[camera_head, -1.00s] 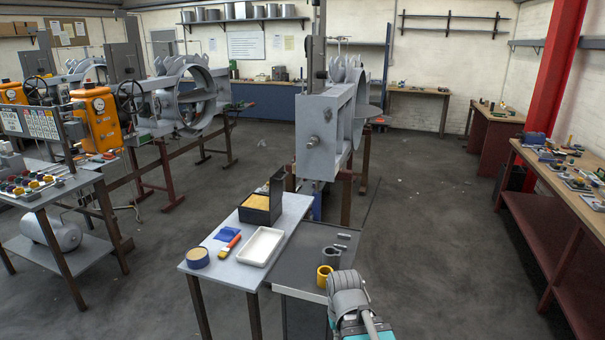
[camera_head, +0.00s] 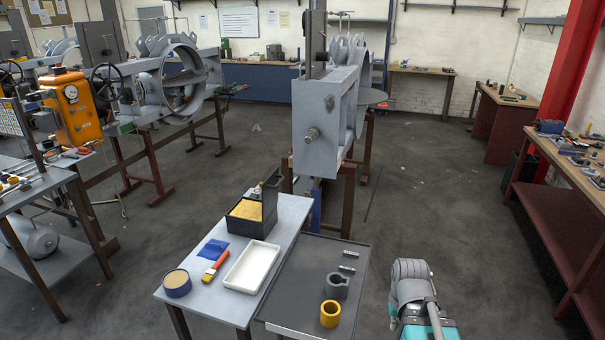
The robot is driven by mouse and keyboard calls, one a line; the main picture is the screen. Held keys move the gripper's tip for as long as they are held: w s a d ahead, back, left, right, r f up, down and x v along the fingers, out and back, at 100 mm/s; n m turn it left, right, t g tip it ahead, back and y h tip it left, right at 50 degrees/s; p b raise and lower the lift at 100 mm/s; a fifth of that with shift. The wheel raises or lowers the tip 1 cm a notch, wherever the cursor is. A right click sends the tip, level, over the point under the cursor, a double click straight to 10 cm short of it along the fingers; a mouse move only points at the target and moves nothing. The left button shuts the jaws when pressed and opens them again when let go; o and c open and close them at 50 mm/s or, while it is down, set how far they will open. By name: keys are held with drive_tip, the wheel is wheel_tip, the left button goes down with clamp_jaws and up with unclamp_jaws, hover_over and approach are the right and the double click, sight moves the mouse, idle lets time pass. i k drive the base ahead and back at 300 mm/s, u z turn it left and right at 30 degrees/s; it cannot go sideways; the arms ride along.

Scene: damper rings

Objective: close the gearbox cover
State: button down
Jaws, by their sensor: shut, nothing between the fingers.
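A black box (camera_head: 244,228) with its dark lid (camera_head: 270,200) standing up stands on the small grey table, with yellow material inside. It is open; I cannot tell whether this is the gearbox of the task. A large grey damper housing (camera_head: 315,132) stands on a brown frame behind the table, with a stub shaft on its near face. No clearly open gearbox cover shows on it. My own grey and teal arm is at the lower right, to the right of the dark tray. My gripper's fingers do not show.
A white tray (camera_head: 232,270), a brush (camera_head: 216,266), a blue cloth (camera_head: 212,250) and a round tin (camera_head: 177,283) lie on the table. A dark side tray (camera_head: 290,300) bears a yellow ring (camera_head: 330,314) and a grey ring (camera_head: 338,286).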

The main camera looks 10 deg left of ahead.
sight(276, 195)
drive_tip(key=u, duration=0.15)
drive_tip(key=i, duration=0.9)
drive_tip(key=u, duration=0.6)
